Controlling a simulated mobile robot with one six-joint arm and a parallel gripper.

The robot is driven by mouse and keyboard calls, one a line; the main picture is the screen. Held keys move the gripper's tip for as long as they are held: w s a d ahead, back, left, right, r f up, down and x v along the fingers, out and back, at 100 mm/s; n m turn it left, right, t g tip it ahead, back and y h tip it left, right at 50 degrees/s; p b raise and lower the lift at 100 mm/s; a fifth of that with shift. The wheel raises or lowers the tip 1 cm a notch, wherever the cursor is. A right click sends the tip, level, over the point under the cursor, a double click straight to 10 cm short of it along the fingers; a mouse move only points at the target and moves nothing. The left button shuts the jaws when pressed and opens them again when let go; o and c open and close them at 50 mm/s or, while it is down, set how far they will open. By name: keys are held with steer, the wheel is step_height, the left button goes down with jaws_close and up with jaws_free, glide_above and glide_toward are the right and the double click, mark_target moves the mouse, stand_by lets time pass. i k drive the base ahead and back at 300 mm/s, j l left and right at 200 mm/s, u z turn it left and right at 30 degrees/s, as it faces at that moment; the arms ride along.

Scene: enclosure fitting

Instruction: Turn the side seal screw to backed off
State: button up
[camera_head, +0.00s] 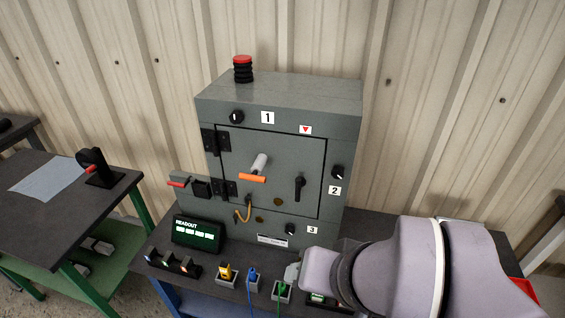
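A grey enclosure (285,92) stands on a dark bench with its door (285,200) shut. Black knob-like screws sit around the door: one (236,117) at the upper left by label 1, one (338,172) at the right edge by label 2, and one (290,229) below by label 3. The frames do not name which is the side seal screw; the one by label 2 is at the side. Their exact settings are too small to read. My gripper (292,273) is low at the front of the bench, below the screws and apart from them. Its fingers are mostly hidden by my arm.
An orange-tipped lever (254,177) and a black handle (299,188) stick out from the door. A readout box (197,234) and blocks with yellow, blue and green plugs (252,276) stand in front. A red-and-black beacon (243,68) tops the enclosure. Another table (50,215) stands left.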

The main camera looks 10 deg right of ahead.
mark_target(337, 172)
steer(key=i+j+z, duration=0.1)
steer(key=j, duration=0.4)
steer(key=i+j+z, duration=0.15)
steer(key=j, duration=0.35)
steer(key=j+z, duration=0.1)
steer(key=j, duration=0.35)
steer(key=i, duration=0.05)
